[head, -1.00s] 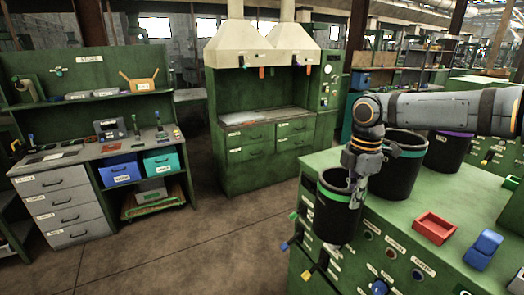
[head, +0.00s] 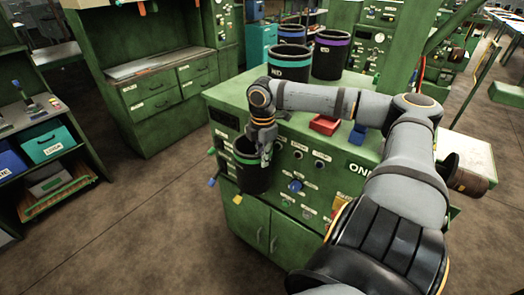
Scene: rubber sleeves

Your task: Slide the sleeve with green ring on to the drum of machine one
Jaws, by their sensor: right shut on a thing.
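The sleeve with the green ring (head: 250,178) is a black open cylinder. It hangs upright beside the front left corner of the green machine labelled ONE (head: 285,235). My right gripper (head: 264,153) is shut on its rim at the right side and hides part of the ring. A brown cylinder (head: 472,180), which looks like the drum, sticks out at the machine's right end, partly hidden behind my right arm. My left gripper is not in view.
Floor on the left is clear.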

